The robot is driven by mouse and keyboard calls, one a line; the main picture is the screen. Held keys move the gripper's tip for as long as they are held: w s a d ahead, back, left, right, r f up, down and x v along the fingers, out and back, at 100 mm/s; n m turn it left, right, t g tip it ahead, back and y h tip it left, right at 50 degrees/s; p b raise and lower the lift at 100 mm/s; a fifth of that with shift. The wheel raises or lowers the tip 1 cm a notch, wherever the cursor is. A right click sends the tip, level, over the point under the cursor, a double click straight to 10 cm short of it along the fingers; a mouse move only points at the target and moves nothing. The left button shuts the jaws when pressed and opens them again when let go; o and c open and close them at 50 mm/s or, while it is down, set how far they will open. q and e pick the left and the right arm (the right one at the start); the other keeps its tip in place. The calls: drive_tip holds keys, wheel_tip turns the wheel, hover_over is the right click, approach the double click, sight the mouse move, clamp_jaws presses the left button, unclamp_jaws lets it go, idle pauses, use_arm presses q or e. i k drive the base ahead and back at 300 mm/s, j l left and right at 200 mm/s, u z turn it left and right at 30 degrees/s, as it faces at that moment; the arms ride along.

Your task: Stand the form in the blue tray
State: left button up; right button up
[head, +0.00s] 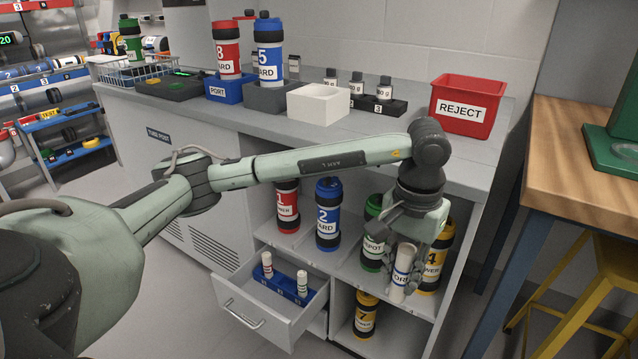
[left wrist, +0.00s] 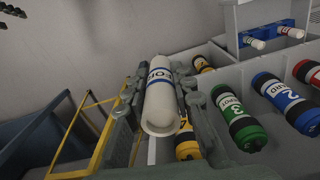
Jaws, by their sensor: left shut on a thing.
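The white form (head: 401,277), a small tube with a blue band and dark lettering, is held in my left gripper (head: 403,268). My left gripper is shut on it in front of the shelf below the counter, and the form is nearly upright. In the left wrist view the form (left wrist: 161,105) lies between the two fingers (left wrist: 160,95). The blue tray (head: 284,288) lies in the open drawer, to the lower left of the gripper. Two white forms, one red-banded (head: 267,264) and one green-banded (head: 302,284), stand in it. My right gripper is out of view.
Large tubes, red (head: 287,206), blue (head: 327,214), green (head: 373,232) and yellow (head: 436,258), stand on the shelf close behind the gripper. Another yellow tube (head: 365,315) stands below. The drawer (head: 255,320) juts out. A red reject bin (head: 468,104) sits on the counter.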

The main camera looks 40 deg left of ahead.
sight(286, 286)
drive_tip(key=j+z, duration=0.15)
drive_tip(key=j, duration=0.3)
drive_tip(key=j+z, duration=0.1)
drive_tip(key=j, duration=0.3)
drive_tip(key=k+j+z, duration=0.15)
drive_tip(key=j, duration=0.25)
drive_tip(key=j+z, duration=0.15)
drive_tip(key=j, duration=0.3)
drive_tip(key=k+j+z, duration=0.15)
drive_tip(key=j, duration=0.2)
drive_tip(key=k+j+z, duration=0.1)
drive_tip(key=j, duration=0.3)
